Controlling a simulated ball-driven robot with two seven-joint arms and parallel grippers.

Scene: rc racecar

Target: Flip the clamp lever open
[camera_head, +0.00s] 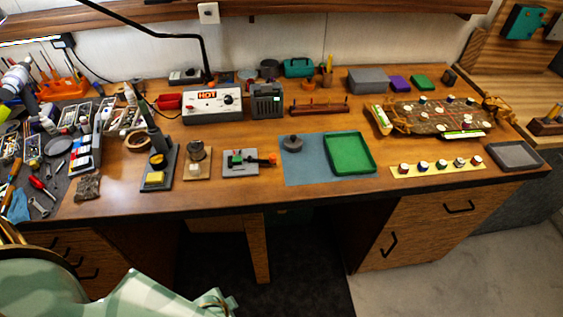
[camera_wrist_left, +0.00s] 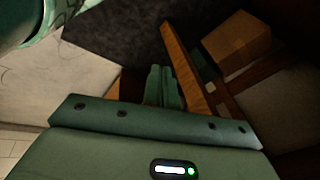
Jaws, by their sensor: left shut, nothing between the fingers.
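A small clamp (camera_head: 238,160) sits on a grey base plate (camera_head: 240,171) near the front middle of the wooden bench in the head view. It has a green part on the left, and a dark lever with an orange-red section (camera_head: 264,159) extends to the right, lying low. Fine detail of the lever is too small to tell. My left gripper (camera_wrist_left: 163,88) shows in the left wrist view with its two green fingers shut together and nothing between them. The clamp is not recognisable in that view. My right gripper is not in view.
A soldering stand with yellow sponge (camera_head: 155,178) and a small wooden-based item (camera_head: 197,165) stand left of the clamp. A blue mat (camera_head: 300,172) with a green tray (camera_head: 372,157) lies to its right. The bench front edge (camera_head: 230,206) runs just below.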

